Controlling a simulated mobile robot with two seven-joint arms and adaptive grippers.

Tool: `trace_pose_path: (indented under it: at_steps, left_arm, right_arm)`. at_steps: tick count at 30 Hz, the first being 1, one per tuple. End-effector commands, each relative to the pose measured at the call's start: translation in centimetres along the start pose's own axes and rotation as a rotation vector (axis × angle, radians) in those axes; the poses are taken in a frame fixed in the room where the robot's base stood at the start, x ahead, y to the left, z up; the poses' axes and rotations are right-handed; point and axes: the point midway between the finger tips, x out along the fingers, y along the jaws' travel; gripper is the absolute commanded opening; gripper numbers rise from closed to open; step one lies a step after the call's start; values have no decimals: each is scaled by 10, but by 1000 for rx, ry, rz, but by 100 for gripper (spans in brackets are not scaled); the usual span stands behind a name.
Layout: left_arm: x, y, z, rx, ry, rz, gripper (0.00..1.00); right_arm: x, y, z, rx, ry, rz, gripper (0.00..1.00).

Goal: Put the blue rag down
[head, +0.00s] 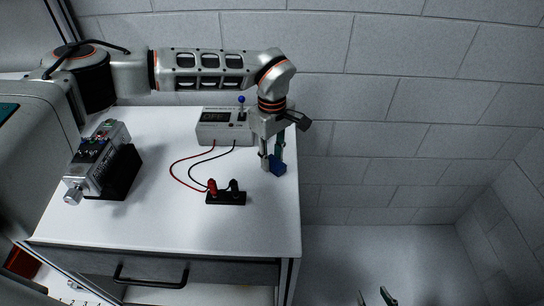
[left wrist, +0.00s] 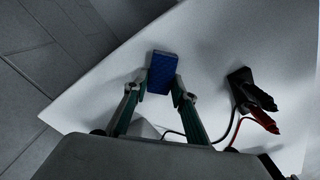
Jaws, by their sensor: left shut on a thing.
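The blue rag (head: 278,169) is a small dark blue block-like piece near the right edge of the white table (head: 150,215). My left gripper (head: 271,160) points down and is shut on the rag. In the left wrist view the rag (left wrist: 162,72) sits between the two fingertips (left wrist: 160,90), over the table top. I cannot tell whether its underside touches the table. My right gripper (head: 377,298) shows only its fingertips at the bottom edge of the head view, apart, with nothing seen between them.
A grey meter box (head: 215,130) stands behind the rag, with red and black leads to a black terminal block (head: 226,198). The block also shows in the left wrist view (left wrist: 240,80). A metal servo unit (head: 100,160) stands at the left. The table's front middle is clear.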

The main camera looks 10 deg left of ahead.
Motion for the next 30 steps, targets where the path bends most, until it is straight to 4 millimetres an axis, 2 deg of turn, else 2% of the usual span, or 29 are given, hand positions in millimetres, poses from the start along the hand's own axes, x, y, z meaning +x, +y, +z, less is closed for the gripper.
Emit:
trace_pose_path:
  at_steps: [6,7,9,18,22,26,30]
  left_arm:
    - [3,0,0,1,-1,-1,5]
    - [3,0,0,1,-1,-1,31]
    - [3,0,0,1,-1,-1,42]
    - [2,0,0,1,-1,-1,42]
    - [-5,1,0,1,1,2,42]
    - [-24,1,0,1,2,3,42]
    - [-53,1,0,2,3,4,42]
  right_arm:
    - [1,-1,4,1,-4,0,40]
    - [1,-1,3,1,-4,0,40]
    - [1,-1,3,1,-4,0,40]
    - [1,-1,2,2,-2,-1,40]
    - [0,-1,1,2,-1,-1,40]
    - [2,-3,2,3,2,-3,40]
    - [4,-4,1,3,9,-5,40]
